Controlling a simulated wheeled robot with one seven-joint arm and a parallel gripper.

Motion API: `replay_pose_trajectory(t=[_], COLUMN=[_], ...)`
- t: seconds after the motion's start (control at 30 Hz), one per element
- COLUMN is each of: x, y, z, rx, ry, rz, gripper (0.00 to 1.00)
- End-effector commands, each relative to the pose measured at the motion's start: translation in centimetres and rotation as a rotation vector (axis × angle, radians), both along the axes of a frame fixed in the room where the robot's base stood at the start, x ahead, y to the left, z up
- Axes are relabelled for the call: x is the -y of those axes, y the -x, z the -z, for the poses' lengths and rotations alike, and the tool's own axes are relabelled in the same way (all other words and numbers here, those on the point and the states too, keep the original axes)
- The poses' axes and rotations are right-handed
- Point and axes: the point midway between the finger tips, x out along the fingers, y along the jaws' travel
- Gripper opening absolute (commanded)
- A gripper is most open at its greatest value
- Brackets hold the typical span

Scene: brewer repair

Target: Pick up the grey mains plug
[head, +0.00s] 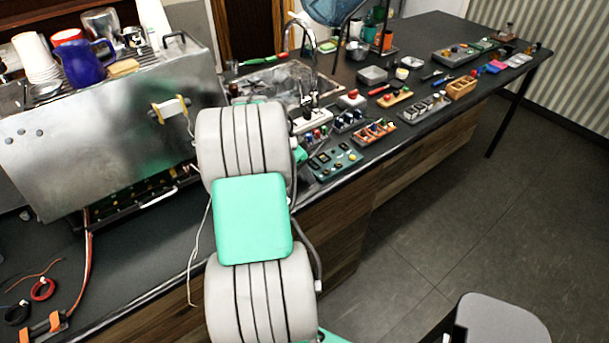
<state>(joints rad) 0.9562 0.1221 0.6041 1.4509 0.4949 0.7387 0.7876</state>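I cannot make out a grey mains plug in the head view. A thin pale cable (193,262) hangs in front of the counter edge, just left of my arm; its ends are not clear. My arm's grey and mint-green links cover the middle of the picture and hide part of the counter behind them. My gripper is not visible, so its fingers and anything in them cannot be seen.
A large metal brewer (110,125) with cups on top stands on the dark counter (140,235) at left. Red and black wire coils (42,290) lie front left. The floor (470,210) at right is open.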

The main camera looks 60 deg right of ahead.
Motion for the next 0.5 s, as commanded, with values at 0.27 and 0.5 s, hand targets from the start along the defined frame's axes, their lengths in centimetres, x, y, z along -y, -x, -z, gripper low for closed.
replay_pose_trajectory(t=[0.27,0.5], x=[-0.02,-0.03], y=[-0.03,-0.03], z=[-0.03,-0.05], rx=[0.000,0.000], ry=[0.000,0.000], rz=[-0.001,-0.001], gripper=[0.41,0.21])
